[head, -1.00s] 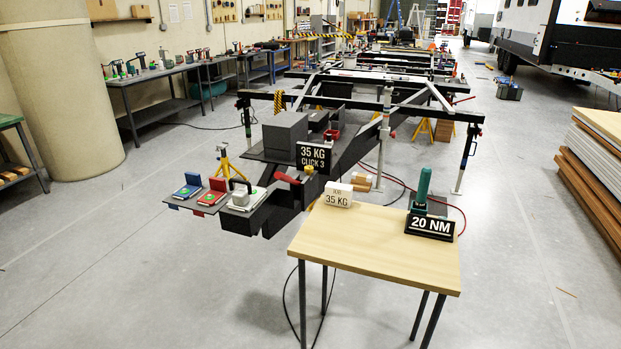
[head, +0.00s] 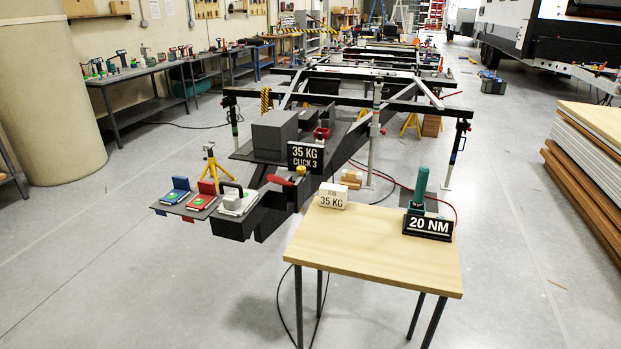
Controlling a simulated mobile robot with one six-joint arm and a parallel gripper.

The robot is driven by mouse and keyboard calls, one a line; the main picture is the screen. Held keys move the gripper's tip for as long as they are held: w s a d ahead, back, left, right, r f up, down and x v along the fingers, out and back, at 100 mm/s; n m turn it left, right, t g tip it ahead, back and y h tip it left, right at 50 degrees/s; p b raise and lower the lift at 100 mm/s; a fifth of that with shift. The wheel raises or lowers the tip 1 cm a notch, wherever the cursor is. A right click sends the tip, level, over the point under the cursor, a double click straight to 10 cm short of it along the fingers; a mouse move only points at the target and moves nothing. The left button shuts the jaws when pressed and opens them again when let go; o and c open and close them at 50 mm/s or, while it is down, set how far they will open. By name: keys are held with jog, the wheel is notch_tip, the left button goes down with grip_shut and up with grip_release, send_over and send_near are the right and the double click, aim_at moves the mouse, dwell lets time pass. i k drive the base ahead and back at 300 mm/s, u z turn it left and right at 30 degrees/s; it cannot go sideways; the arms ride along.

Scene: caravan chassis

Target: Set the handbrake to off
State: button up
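The caravan chassis (head: 339,117) runs away from me down the hall, its drawbar end nearest me. A red lever (head: 281,181) lies low at this front end, beside a yellow knob (head: 301,170); it looks like the handbrake, but its exact setting is too small to tell. A grey block with a black handle (head: 231,186) stands on a white plate at the left of the drawbar tip. My gripper is not in view.
A wooden table (head: 370,262) stands in front at the right, with a "35 KG" block (head: 332,196), a green tool (head: 420,186) and a "20 NM" sign (head: 429,228). Blue (head: 175,190) and red (head: 202,195) pads sit at left. Floor at front left is clear.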

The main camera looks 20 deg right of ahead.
aim_at(273, 179)
jog(key=i, duration=1)
jog(key=z, duration=0.8)
jog(key=k, duration=0.1)
jog(key=u, duration=2.3)
jog(key=k, duration=0.35)
jog(key=u, duration=0.05)
